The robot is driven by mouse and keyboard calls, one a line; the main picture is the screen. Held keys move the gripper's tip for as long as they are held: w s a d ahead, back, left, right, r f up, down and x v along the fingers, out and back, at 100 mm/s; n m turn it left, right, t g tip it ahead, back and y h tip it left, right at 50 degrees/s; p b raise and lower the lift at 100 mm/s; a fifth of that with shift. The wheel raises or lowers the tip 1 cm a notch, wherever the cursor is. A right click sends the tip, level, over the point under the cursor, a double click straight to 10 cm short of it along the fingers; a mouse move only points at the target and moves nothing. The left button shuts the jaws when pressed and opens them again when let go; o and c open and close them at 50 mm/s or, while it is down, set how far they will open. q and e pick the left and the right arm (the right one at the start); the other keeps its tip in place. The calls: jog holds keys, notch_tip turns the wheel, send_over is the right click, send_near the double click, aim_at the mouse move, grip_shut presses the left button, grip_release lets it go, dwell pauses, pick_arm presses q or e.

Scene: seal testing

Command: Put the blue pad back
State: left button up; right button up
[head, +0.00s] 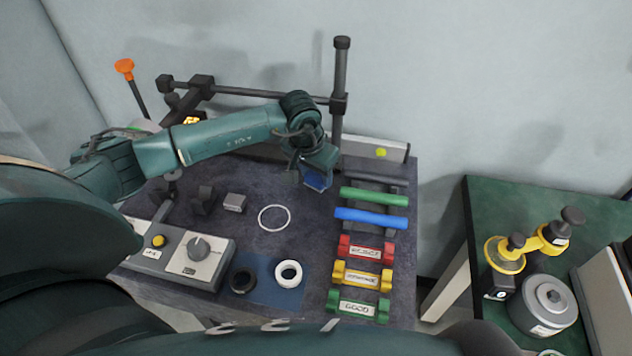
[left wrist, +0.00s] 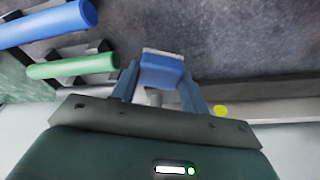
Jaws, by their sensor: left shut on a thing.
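A small blue pad (head: 316,181) is held between the fingers of my left gripper (head: 314,178), at the back of the dark table near the post. In the left wrist view the blue pad (left wrist: 162,72) sits between both fingertips, with a pale strip along its far edge. My left gripper (left wrist: 160,88) is shut on it. Whether the pad touches anything below cannot be told. My right gripper is not in view.
A green roll (head: 374,196) and a blue roll (head: 371,218) lie on a rack just right of the pad. Red, yellow and green labelled holders (head: 361,277) stand in front. A thin white ring (head: 274,217) lies on the table. A dark post (head: 340,85) rises behind.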

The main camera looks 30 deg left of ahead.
pick_arm(q)
notch_tip(320, 180, down, 2)
jog(key=shift+f+b, duration=0.1)
jog(key=shift+b, duration=0.2)
jog(key=shift+f, duration=0.2)
jog(key=shift+r, duration=0.1)
jog(key=shift+f, duration=0.2)
jog(key=o, duration=1)
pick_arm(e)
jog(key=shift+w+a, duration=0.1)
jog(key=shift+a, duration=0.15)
